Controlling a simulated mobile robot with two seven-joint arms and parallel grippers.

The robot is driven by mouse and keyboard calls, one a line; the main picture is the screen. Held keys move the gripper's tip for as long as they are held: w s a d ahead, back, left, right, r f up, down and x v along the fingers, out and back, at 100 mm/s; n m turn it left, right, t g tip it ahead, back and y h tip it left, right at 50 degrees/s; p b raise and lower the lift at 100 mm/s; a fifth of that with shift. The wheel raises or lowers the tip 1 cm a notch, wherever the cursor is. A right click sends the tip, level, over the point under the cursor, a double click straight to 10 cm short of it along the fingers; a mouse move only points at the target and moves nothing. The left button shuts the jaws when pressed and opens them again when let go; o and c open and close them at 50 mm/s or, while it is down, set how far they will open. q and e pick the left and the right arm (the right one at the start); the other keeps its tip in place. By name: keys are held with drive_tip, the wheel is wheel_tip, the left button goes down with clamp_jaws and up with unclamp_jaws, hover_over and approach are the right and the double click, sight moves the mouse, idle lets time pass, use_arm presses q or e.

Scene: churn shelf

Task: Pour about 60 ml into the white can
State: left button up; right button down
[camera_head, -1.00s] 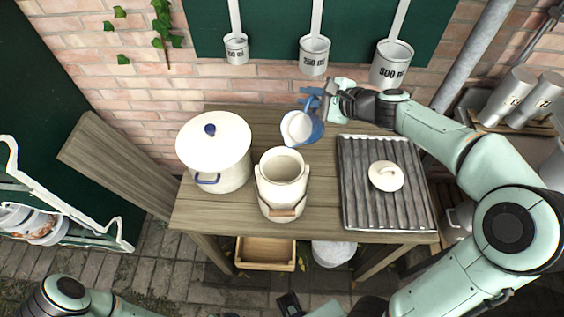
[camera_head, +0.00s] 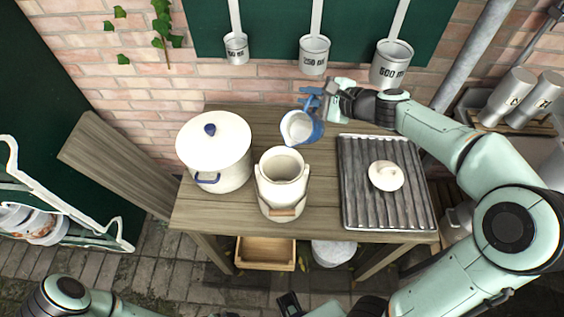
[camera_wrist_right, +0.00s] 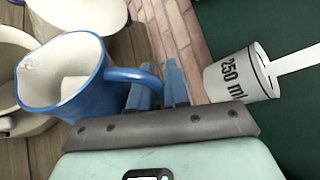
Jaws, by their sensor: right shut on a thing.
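The white can (camera_head: 267,192) stands open at the front middle of the table, with a wooden handle grip at its front. My right gripper (camera_head: 325,98) is shut on the handle of a blue jug (camera_head: 318,131) with a white inside. The jug is tilted, its mouth turned towards the can, above and behind the can's right side. In the right wrist view, the jug (camera_wrist_right: 88,97) hangs by its handle between the fingers (camera_wrist_right: 165,88), with white contents inside. No stream from the jug shows. The can's rim (camera_wrist_right: 12,45) shows at the left edge there. My left gripper is out of view.
A lidded white pot (camera_head: 232,178) stands left of the can. A ridged tray (camera_head: 355,205) with a white lid (camera_head: 386,176) lies at the right. Measuring cups hang behind, including the 250 ml one (camera_head: 314,58). A wooden board (camera_head: 120,165) is at the left.

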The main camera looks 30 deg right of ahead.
sight(307, 120)
idle(0.8)
drive_tip(key=w+d+f+m+g+y, duration=0.1)
drive_tip(key=w+d+f+m+y, duration=0.1)
drive_tip(key=f, duration=0.3)
drive_tip(key=w+d+f+m+g+y, duration=0.1)
drive_tip(key=d+f+m+y, duration=0.1)
drive_tip(key=f, duration=0.4)
drive_tip(key=shift+w+d+f+m, duration=0.3)
drive_tip(key=shift+w+d+m, duration=0.1)
drive_tip(key=shift+d+m, duration=0.5)
